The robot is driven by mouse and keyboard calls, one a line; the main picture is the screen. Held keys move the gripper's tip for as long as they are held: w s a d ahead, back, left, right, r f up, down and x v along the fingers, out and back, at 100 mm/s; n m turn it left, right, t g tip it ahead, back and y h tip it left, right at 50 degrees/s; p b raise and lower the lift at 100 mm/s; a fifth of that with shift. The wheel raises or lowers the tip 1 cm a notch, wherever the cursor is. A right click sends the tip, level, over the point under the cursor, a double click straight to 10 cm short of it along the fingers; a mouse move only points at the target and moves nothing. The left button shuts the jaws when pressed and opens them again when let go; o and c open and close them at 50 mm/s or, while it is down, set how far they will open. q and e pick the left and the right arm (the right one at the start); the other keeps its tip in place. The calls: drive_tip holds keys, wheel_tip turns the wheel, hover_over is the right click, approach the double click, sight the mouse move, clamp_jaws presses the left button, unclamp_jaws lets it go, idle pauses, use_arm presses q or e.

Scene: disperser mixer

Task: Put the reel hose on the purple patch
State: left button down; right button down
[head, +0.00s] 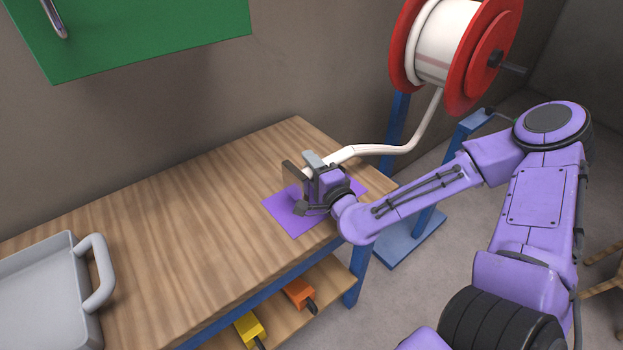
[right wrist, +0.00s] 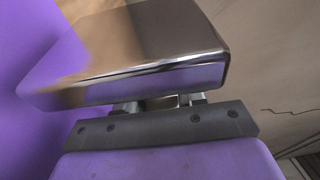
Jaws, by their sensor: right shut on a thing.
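The reel hose (head: 375,149) is white and runs down from the red reel to my right gripper (head: 303,171). My right gripper is shut on the hose near its end, just above the purple patch (head: 283,212). The patch lies flat at the right end of the wooden table and is partly hidden by the gripper. In the right wrist view a shiny metal finger (right wrist: 150,60) fills the middle, with purple at the left; the hose cannot be made out there. Whether the hose end touches the patch is hidden. My left gripper is not in view.
The reel (head: 485,50) stands on a blue stand (head: 410,240) right of the wooden table (head: 180,235). A grey tray (head: 45,275) sits at the table's left. Yellow (head: 249,328) and orange (head: 298,292) tools lie on the lower shelf. A green cabinet (head: 150,30) hangs above. The table's middle is clear.

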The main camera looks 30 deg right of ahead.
wheel_tip(320, 180, down, 2)
drive_tip(key=shift+f, duration=0.5)
drive_tip(key=shift+a+f+b, duration=0.1)
drive_tip(key=shift+b, duration=0.3)
drive_tip(key=c, duration=0.7)
unclamp_jaws()
